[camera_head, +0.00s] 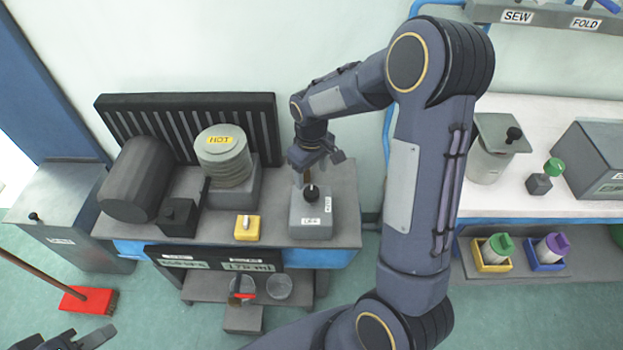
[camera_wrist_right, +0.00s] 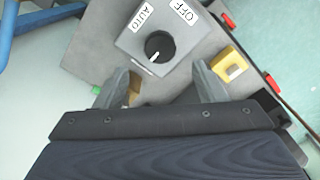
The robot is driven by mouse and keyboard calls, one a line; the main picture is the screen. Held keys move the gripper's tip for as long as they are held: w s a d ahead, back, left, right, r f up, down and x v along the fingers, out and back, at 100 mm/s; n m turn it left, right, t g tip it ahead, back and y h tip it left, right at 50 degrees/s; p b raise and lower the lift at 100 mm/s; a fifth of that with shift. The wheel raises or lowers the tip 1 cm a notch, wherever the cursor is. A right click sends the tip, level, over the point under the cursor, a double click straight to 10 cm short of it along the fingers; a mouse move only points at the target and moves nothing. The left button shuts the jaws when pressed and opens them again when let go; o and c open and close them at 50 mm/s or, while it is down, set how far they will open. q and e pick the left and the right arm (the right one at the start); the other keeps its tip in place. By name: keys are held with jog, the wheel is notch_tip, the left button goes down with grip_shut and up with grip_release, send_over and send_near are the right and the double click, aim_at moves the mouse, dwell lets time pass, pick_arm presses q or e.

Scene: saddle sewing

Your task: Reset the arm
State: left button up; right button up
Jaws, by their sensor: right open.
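My right arm (camera_head: 425,150) rises across the middle of the head view and bends left over the dark bench. My right gripper (camera_head: 308,178) hangs above the grey switch box (camera_head: 310,222), close to its black knob (camera_head: 311,193). In the right wrist view the open fingers (camera_wrist_right: 162,87) are spread, with nothing seen held between them. The knob (camera_wrist_right: 160,46) lies just beyond them, apart from the fingers, with AUTO and OFF labels beside it. My left gripper (camera_head: 85,340) shows only partly at the lower left edge; its fingers are not clear.
A yellow switch block (camera_head: 247,228) and a stack marked HOT (camera_head: 223,155) stand left of the switch box. A dark cylinder (camera_head: 136,180) is farther left. A white table (camera_head: 530,190) stands at right. A red broom (camera_head: 88,300) lies on the floor.

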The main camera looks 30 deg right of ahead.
jog(key=shift+r, duration=0.25)
dwell(0.3)
jog(key=s+a+r+m+t+y, duration=0.2)
jog(key=s+r, duration=0.5)
jog(key=s, duration=0.4)
jog(key=s+a+r+m+t+y, duration=0.1)
jog(key=s+a+r, duration=0.4)
jog(key=s, duration=0.6)
notch_tip(320, 180, up, 2)
jog(key=m+t, duration=0.1)
jog(key=t, duration=0.1)
jog(key=shift+r+m+t+y+p, duration=0.2)
jog(key=shift+m+t+y+p, duration=0.1)
jog(key=shift+y, duration=0.1)
